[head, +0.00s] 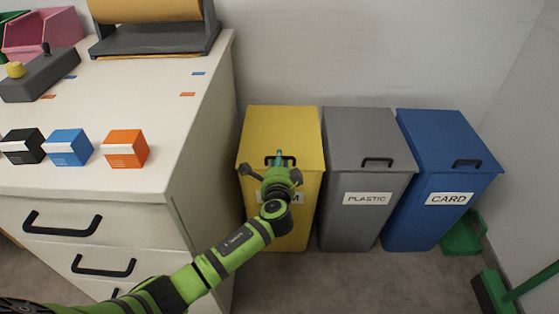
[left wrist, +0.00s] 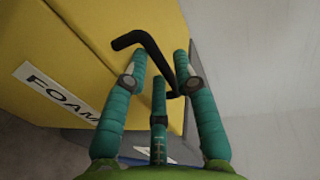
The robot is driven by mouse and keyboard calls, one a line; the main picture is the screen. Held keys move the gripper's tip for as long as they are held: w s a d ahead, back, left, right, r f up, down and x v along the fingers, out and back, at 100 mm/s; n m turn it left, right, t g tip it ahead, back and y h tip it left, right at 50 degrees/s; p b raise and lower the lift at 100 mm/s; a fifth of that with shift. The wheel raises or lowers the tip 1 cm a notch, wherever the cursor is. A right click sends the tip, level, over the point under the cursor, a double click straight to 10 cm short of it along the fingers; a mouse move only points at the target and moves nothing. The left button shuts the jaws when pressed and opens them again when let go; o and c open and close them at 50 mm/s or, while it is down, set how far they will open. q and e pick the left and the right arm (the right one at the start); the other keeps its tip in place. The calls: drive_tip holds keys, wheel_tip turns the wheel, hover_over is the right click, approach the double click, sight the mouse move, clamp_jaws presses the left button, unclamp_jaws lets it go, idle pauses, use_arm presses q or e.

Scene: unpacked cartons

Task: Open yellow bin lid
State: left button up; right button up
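The yellow bin (head: 304,206) stands beside the cabinet, and its yellow lid (head: 281,128) lies shut. A black handle (head: 270,161) sits at the lid's front edge, partly hidden by my left gripper (head: 280,160). In the left wrist view, the bent black handle (left wrist: 147,44) runs between the teal fingers of my left gripper (left wrist: 160,58). The fingers are spread apart, and I cannot tell whether any touches the handle. The FOAM label (left wrist: 58,92) shows on the bin's yellow front (left wrist: 35,40). My right gripper is not in view.
A grey PLASTIC bin (head: 366,225) and a blue CARD bin (head: 423,220) stand close to the right. A white cabinet (head: 120,222) with black handles stands at the left, small boxes on top. A green broom (head: 495,290) lies at the far right.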

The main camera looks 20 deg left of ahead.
use_arm(q)
drive_tip(key=shift+x, duration=0.9)
clamp_jaws()
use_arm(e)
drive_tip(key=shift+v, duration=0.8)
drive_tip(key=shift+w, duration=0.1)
